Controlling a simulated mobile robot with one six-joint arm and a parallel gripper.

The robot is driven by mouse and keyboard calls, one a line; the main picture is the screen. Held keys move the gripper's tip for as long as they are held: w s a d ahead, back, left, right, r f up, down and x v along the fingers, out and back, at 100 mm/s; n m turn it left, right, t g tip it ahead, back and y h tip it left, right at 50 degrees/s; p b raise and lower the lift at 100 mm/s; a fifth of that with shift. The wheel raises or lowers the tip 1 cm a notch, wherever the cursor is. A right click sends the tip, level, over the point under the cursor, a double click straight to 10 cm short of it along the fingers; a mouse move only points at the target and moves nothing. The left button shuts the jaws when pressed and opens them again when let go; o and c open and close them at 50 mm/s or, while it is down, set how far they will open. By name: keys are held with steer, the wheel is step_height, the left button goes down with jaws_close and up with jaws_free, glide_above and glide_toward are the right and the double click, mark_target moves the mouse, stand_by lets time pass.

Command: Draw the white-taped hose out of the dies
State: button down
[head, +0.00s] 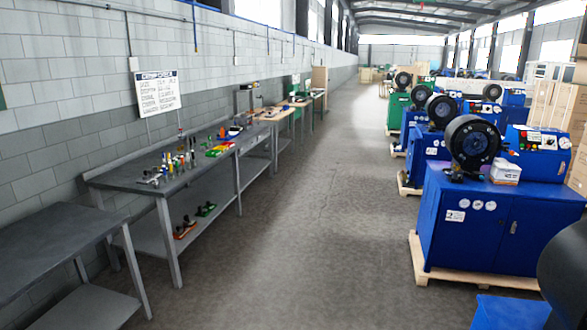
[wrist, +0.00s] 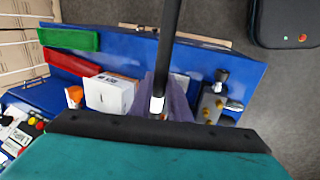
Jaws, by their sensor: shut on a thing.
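The black hose (wrist: 171,45) runs down from the top edge in the wrist view. A band of white tape (wrist: 157,104) wraps it near its lower visible end. My gripper (wrist: 158,119) is shut on the hose just below the tape, where a dark edge and a wide teal part hide the rest. The hose's far end is out of view, and I see no dies around it in the wrist view. In the head view, a black round crimper head (head: 473,143) stands on a blue cabinet; I cannot make out the hose or my gripper there.
Below the hose is a blue top (wrist: 213,63) with a white box (wrist: 110,94), a green tray (wrist: 68,38), a red tray (wrist: 72,66) and metal fittings (wrist: 214,101). In the head view, a workbench with tools (head: 130,181) lines the left wall. The aisle between is clear.

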steer(key=shift+r+p, duration=0.45)
steer(key=shift+r, duration=2.75)
